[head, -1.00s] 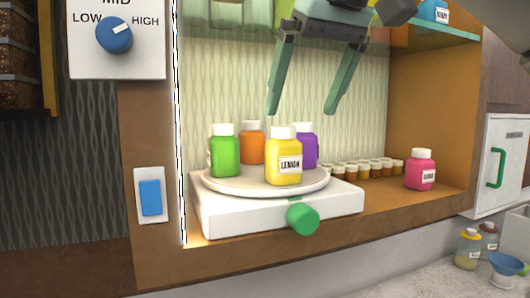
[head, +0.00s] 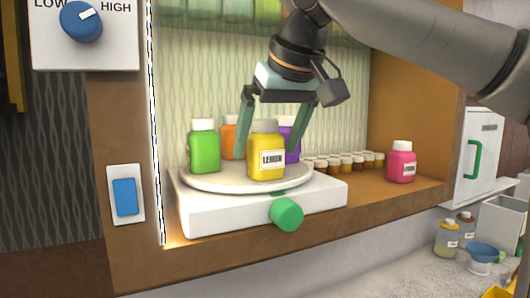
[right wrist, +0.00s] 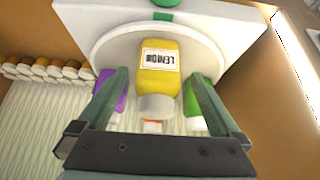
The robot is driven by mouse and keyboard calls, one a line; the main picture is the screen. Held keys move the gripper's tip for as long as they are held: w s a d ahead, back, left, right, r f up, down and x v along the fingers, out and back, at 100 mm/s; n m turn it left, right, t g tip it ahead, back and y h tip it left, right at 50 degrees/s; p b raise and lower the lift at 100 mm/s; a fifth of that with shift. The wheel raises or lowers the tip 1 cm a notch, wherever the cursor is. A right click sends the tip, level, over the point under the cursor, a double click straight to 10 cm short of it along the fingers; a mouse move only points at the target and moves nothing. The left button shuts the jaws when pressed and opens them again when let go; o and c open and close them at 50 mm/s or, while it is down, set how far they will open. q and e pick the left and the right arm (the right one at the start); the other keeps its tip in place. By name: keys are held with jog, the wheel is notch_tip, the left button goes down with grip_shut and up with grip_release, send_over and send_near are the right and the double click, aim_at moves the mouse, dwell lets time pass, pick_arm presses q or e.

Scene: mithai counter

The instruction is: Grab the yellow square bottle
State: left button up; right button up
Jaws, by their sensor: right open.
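The yellow square bottle (head: 266,153) with a white cap and a LEMON label stands upright at the front of a round white turntable (head: 215,182). It also shows in the right wrist view (right wrist: 159,75), between the two fingers. My right gripper (head: 268,158) is open, its green fingers pointing down, one on each side of the yellow bottle as seen from the head. In the head view the fingers pass behind the yellow bottle's front face. I cannot tell whether they touch any bottle. My left gripper is not in view.
Green (head: 204,150), orange (head: 229,138) and purple (head: 290,140) bottles share the turntable, close to the fingers. A white base with a green knob (head: 286,214) is below. A pink bottle (head: 401,163) and several small jars (head: 345,162) stand on the shelf at right.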

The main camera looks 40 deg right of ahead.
aim_at(265, 155)
jog(key=x, duration=0.3)
jog(key=shift+d+f, duration=0.1)
jog(key=shift+c, duration=0.2)
grip_shut()
dwell(0.5)
